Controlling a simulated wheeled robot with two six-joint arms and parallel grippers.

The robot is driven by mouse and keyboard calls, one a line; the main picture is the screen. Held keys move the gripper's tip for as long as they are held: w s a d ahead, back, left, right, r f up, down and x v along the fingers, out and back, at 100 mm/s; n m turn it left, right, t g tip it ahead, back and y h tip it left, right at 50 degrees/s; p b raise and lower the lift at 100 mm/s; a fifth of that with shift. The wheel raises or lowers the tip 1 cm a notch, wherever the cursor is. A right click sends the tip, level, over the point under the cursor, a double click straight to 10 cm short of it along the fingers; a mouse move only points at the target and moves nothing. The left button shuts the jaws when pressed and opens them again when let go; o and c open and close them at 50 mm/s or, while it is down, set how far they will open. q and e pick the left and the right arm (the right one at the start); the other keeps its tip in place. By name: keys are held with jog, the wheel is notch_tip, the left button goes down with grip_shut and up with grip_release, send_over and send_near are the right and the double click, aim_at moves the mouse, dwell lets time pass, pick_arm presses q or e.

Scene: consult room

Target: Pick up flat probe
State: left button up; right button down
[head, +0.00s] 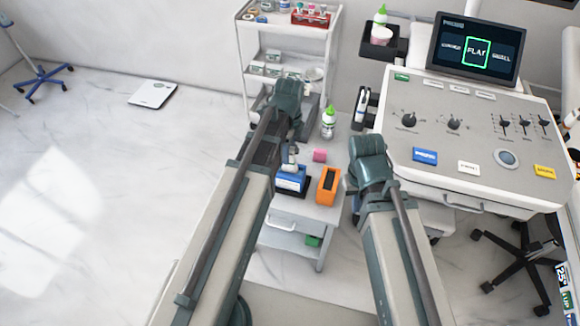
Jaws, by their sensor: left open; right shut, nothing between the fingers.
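The monitor (478,50) of the console has the word FLAT framed in green between two other words. A slim white probe-like item (362,103) stands in a black holder on the console's left side; I cannot read which probe it is. My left gripper (287,98) is open, above the small cart, left of that holder and apart from it. My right gripper (367,160) is shut and empty, at the console's front left corner, below the holder. The fingertips of both are mostly hidden by my wrists.
A white shelf trolley (290,22) is behind. The console panel (455,105) has knobs and coloured labels. Open floor lies left.

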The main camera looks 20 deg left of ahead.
aim_at(291, 159)
pick_arm(q)
jog(key=f+b, duration=0.4)
jog(key=f, duration=0.1)
jog(key=shift+w+d+b, duration=0.2)
jog(key=shift+w+b, duration=0.05)
jog(key=shift+b, duration=0.15)
grip_shut()
